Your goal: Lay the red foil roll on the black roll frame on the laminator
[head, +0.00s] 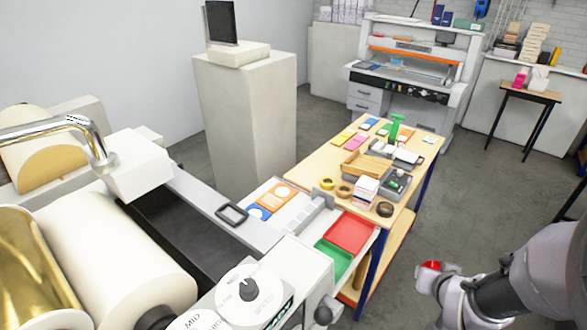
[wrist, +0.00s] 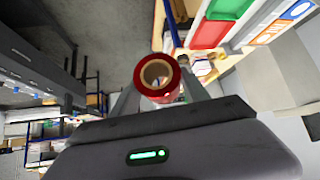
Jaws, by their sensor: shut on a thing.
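The red foil roll (head: 430,266) shows at the lower right in the head view, held by my gripper (head: 439,270). In the wrist view the roll (wrist: 161,97) sits between the fingers of my gripper (wrist: 160,85), with one round end and its tan hollow core facing the camera. My gripper is shut on the roll, out over open floor. The black roll frame (head: 232,214) is a small dark rectangle lying on the pale bed of the laminator (head: 196,198), left of and well apart from my gripper. The frame does not show clearly in the wrist view.
Red (head: 351,232) and green (head: 333,259) trays lie between my gripper and the frame. Blue and orange cards (head: 276,195) lie beside the frame. A wooden table (head: 313,172) carries tape rolls, boxes and a green bottle (head: 395,128).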

